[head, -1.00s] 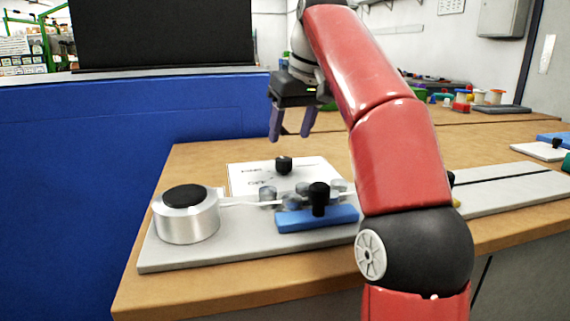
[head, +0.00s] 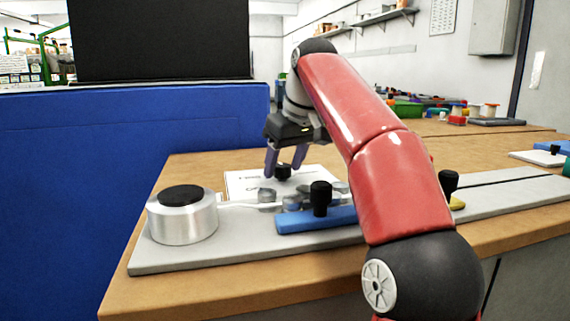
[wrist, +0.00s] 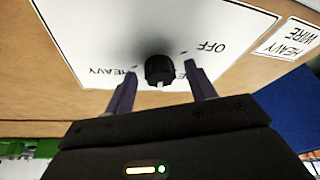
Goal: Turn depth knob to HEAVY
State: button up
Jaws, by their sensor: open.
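The depth knob (head: 282,172) is a small black knob on a white panel (head: 238,185) behind the creel board. In the wrist view the knob (wrist: 159,70) has a light pointer mark on its lower side. The panel (wrist: 110,35) reads OFF to the right and HEAVY to the left; another label beside the knob is partly hidden. My gripper (head: 285,172) is open, with its purple fingers pointing down around the knob. In the wrist view my gripper's fingers (wrist: 160,84) stand at both sides of the knob, with gaps; neither visibly touches it.
In front of the panel stand a silver drum (head: 183,220) with a black top and a blue block (head: 300,221) with a black knob (head: 320,198). They sit on a grey board (head: 150,262). A card reading HEAVY WIRE (wrist: 290,40) lies beside the panel.

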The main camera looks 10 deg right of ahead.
jog(key=shift+c, duration=0.4)
jog(key=c, duration=0.9)
jog(key=shift+m+p, duration=0.3)
jog(key=shift+s+a+r+m+h+p, duration=0.15)
jog(key=shift+m+h+p, duration=0.25)
jog(key=shift+m+p, duration=0.5)
jog(key=m+h+p, duration=0.1)
jog(key=m, duration=0.1)
jog(key=m+p, duration=0.2)
jog(key=shift+a+r+m+h, duration=0.1)
jog(key=shift+a+m+h, duration=0.05)
jog(key=shift+m+h, duration=0.2)
jog(key=m+h+p, duration=0.1)
jog(key=m+p, duration=0.1)
jog(key=m, duration=0.1)
jog(key=shift+a+m+p, duration=0.1)
jog(key=shift+m+p, duration=0.15)
jog(key=shift+p, duration=0.15)
jog(key=shift+w+f+m+g+h+p, duration=0.15)
jog(key=shift+m+h+p, duration=0.2)
jog(key=shift+m, duration=0.4)
jog(key=shift+w+f+m+g+h+p, duration=0.15)
jog(key=shift+m+h, duration=0.25)
jog(key=shift+m, duration=0.35)
